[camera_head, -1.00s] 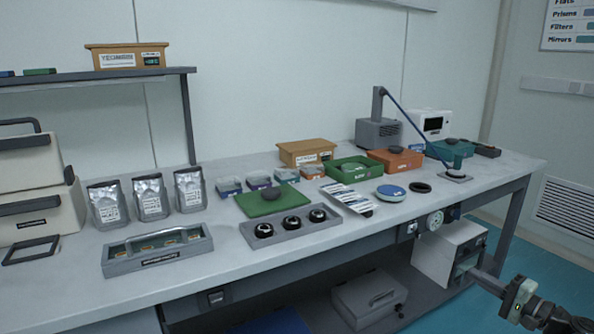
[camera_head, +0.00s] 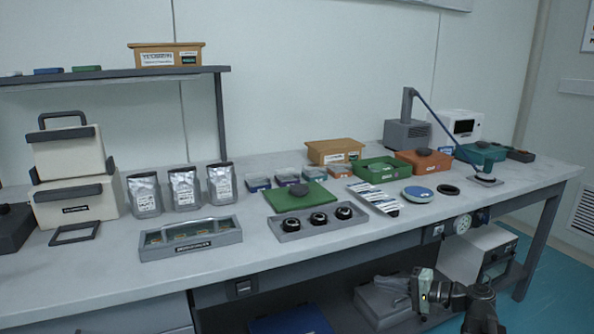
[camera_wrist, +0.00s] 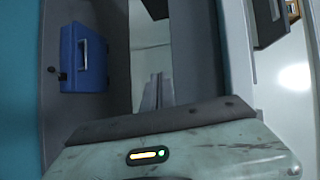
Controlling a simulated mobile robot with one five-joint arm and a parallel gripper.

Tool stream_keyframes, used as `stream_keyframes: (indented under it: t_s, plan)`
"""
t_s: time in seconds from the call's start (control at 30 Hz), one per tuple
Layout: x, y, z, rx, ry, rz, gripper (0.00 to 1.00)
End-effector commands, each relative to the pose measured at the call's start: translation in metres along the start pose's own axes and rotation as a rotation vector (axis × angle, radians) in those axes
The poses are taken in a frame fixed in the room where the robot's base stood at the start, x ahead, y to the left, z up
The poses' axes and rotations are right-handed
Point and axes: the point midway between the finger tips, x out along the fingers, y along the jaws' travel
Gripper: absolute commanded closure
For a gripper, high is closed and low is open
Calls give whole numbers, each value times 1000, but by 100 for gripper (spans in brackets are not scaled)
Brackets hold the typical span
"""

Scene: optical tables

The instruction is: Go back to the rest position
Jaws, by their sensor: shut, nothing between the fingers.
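My arm shows at the lower right of the head view, in front of the bench (camera_head: 330,255) and below its top. Its end, with my gripper (camera_head: 424,296), is a pale green and dark part beside the bench's lower shelf. In the wrist view, my gripper (camera_wrist: 155,92) shows as two narrow grey fingers close together, with nothing held. A pale green housing with a small lit indicator fills the bottom of that view. The fingertips cannot be made out clearly in the head view.
The bench top holds foil pouches (camera_head: 184,190), a lens tray (camera_head: 318,223), a green mat (camera_head: 300,200) and several boxes. Below are a grey case (camera_head: 385,305) and a blue case, also in the wrist view (camera_wrist: 83,58). Blue floor (camera_head: 550,280) is clear at right.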

Motion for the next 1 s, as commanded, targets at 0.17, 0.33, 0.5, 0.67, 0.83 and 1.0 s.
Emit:
stream_keyframes:
  t_s: [0.17,0.33,0.5,0.67,0.83,1.0]
  plan:
    - [103,46,93,-122,-243,301,100]
    - [135,104,156,-287,-408,645,100]
    - [112,147,165,-418,-460,948,100]
    - [59,174,139,-483,-439,1215,100]
    - [34,135,130,-498,-436,1305,100]
    - [23,87,129,-498,-435,1303,100]
